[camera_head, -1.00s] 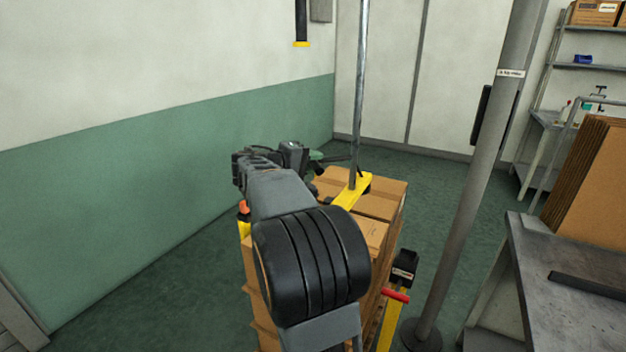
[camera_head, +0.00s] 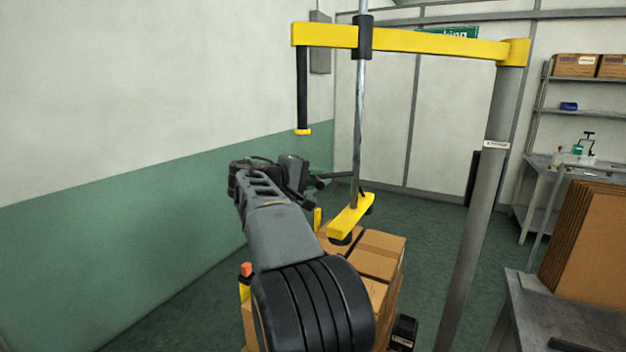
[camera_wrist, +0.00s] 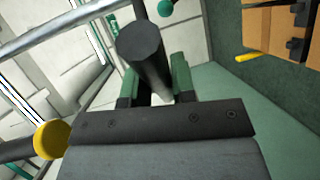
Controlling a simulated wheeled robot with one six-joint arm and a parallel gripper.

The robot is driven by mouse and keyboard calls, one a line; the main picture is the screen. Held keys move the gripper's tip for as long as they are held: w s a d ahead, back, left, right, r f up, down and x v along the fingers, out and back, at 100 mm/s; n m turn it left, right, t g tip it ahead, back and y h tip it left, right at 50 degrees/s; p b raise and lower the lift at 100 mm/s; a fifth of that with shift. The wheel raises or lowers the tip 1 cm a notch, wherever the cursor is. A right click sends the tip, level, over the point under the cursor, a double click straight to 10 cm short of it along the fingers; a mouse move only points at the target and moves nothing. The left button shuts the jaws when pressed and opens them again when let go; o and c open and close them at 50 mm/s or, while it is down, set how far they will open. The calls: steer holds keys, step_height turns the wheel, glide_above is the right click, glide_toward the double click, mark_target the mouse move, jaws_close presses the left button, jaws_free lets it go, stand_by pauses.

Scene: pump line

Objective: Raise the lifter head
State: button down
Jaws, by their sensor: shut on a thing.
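The lifter head is a yellow bar (camera_head: 351,216) with black suction cups under it, at the foot of a shiny metal rod (camera_head: 357,130). It appears a little above the stacked cardboard boxes (camera_head: 381,243), with nothing hanging from it. My gripper (camera_head: 312,178) is left of the rod, slightly higher than the yellow bar. In the wrist view my gripper (camera_wrist: 154,82) has its green fingers closed around a dark round handle (camera_wrist: 142,50). In the head view the arm and wrist hide most of the handle.
A yellow boom (camera_head: 420,42) on a grey column (camera_head: 478,210) spans overhead. A black tube with a yellow tip (camera_head: 302,95) hangs from its left end, near my wrist. Floor at left is open.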

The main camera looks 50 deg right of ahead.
steer(key=c, duration=1)
jaws_free()
steer(key=b+v, duration=0.1)
steer(key=v, duration=1.3)
steer(key=shift+d, duration=0.1)
